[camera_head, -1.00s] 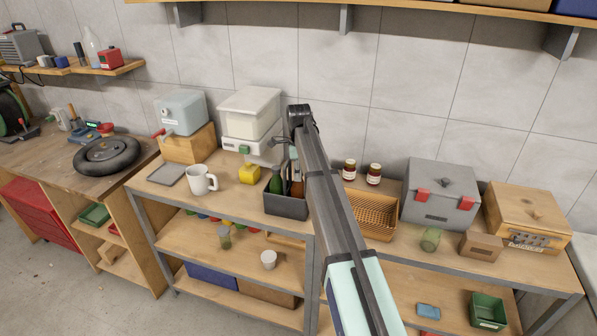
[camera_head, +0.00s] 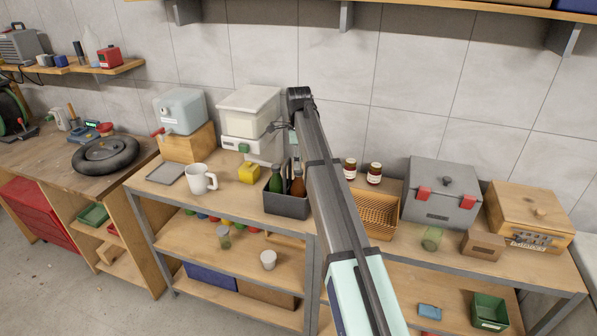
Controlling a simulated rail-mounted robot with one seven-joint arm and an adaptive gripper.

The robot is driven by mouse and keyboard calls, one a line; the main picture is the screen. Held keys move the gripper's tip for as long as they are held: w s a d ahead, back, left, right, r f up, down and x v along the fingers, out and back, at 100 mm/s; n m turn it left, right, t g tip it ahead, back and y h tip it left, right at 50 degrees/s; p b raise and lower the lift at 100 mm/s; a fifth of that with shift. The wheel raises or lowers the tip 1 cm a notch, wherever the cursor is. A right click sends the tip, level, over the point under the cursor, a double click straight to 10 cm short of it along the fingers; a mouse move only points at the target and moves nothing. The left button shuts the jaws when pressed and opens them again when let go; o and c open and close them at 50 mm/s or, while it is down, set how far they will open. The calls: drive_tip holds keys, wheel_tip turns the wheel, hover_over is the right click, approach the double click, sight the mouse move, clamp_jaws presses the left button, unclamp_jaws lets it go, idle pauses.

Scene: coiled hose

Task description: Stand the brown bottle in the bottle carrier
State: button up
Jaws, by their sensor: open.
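The brown bottle (camera_head: 298,186) stands upright in the dark grey bottle carrier (camera_head: 287,207) on the shelf top, at the right of the green bottle (camera_head: 277,179). Its lower part is hidden by the carrier wall, and my arm passes close to its right side. My gripper (camera_head: 277,130) is above and slightly left of the bottles, clear of them, open and empty. It is small and partly lost against the white container behind it.
A wicker basket (camera_head: 378,218) is to the right, partly behind my arm. Two brown jars (camera_head: 374,173) and a grey toolbox (camera_head: 440,192) stand beyond it. A white container (camera_head: 249,112) is behind.

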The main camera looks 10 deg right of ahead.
wheel_tip(320, 180, up, 7)
drive_tip(key=b, duration=0.2)
drive_tip(key=shift+r, duration=0.2)
drive_tip(key=shift+f, duration=0.1)
